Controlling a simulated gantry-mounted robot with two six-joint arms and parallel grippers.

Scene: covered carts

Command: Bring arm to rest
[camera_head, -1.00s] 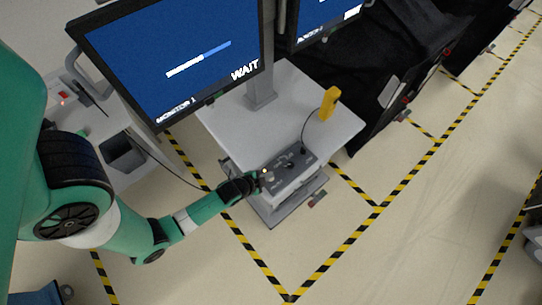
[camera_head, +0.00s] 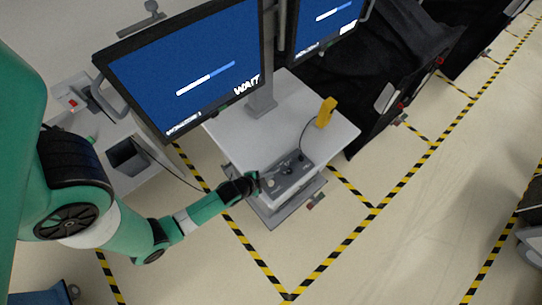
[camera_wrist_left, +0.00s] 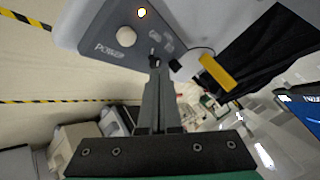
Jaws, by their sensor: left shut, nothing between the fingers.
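My left arm reaches in from the left in the head view. Its gripper (camera_head: 256,183) is beside the grey control box (camera_head: 288,181) at the front of the cart. In the left wrist view the left gripper (camera_wrist_left: 154,68) is shut, with its fingers together and nothing between them. Whether the fingertips touch the panel is unclear. My right gripper is not in view.
A monitor (camera_head: 185,70) showing WAIT and a progress bar stands above the cart top (camera_head: 235,128). A yellow handheld device (camera_head: 326,112) with a cable is on the cart. Black covered carts (camera_head: 385,85) stand behind.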

